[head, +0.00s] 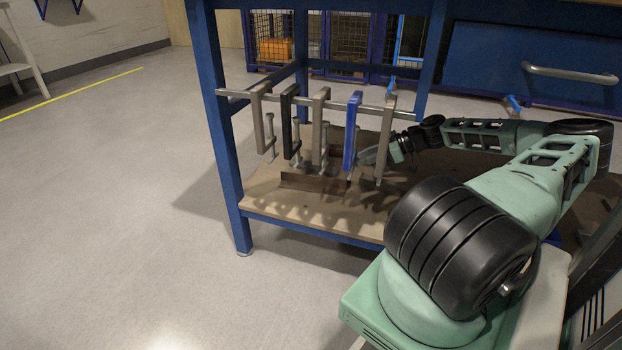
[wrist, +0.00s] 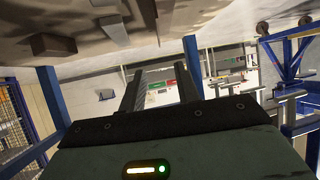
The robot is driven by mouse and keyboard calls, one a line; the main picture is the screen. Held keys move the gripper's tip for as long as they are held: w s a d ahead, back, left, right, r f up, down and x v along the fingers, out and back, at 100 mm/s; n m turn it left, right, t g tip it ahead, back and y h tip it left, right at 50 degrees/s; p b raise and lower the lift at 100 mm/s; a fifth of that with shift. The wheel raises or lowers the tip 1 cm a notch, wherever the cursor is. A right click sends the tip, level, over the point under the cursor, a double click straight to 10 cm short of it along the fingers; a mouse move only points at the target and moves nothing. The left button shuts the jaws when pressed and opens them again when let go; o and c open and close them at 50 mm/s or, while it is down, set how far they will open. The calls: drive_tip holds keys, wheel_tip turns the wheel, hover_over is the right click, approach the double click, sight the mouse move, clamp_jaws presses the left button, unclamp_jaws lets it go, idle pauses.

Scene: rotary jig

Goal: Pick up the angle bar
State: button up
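A brown, rusty angle bar (head: 313,183) lies on the wooden lower shelf of a blue bench in the head view, near the front edge and below the hanging clamps. My gripper (head: 366,157) reaches in from the right, low over the shelf, behind the clamps and to the right of the bar. In the wrist view, my gripper (wrist: 162,78) has its two fingers apart with nothing between them. The shelf appears at the top of that view with several metal pieces on it; I cannot tell which one is the angle bar.
Several clamps hang from a rail across the bench, including a blue clamp (head: 352,130) close to my gripper and a black clamp (head: 288,122). A blue bench leg (head: 221,130) stands at the left. The floor (head: 110,200) to the left is clear.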

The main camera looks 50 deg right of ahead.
drive_tip(key=b, duration=0.4)
hover_over(333, 188)
drive_tip(key=f, duration=0.5)
drive_tip(key=shift+w+d+f, duration=0.25)
drive_tip(key=shift+w+d, duration=0.05)
drive_tip(key=shift+b+x, duration=1.45)
drive_tip(key=shift+x, duration=1.55)
drive_tip(key=shift+w+d+r, duration=0.1)
clamp_jaws()
